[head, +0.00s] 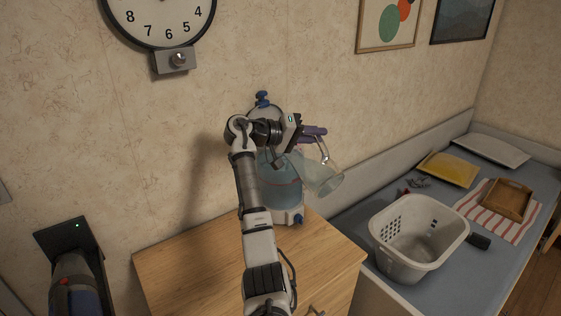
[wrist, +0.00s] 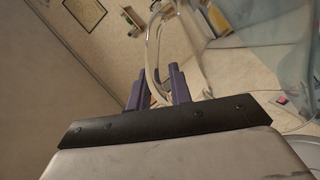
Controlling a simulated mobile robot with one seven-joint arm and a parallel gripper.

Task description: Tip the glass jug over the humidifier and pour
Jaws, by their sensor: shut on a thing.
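The clear glass jug (head: 322,177) is in the air, strongly tilted, with its left end over or in front of the humidifier's top. My gripper (head: 318,134), with purple fingers, is shut on the jug's handle. In the wrist view the fingers (wrist: 155,88) stand on both sides of the clear curved handle (wrist: 152,55), and the jug's body (wrist: 260,70) fills the upper right. The humidifier (head: 286,195) has a bluish clear tank with a red line and a pale base, on the wooden cabinet. My arm hides its left part. I cannot tell whether liquid is flowing.
A round part with a blue knob (head: 262,99) shows behind my wrist. The wooden cabinet top (head: 195,262) is clear at front left. A white basket (head: 400,262), yellow cushion (head: 447,168) and wooden tray (head: 507,200) are on the bed at right. The wall is close behind.

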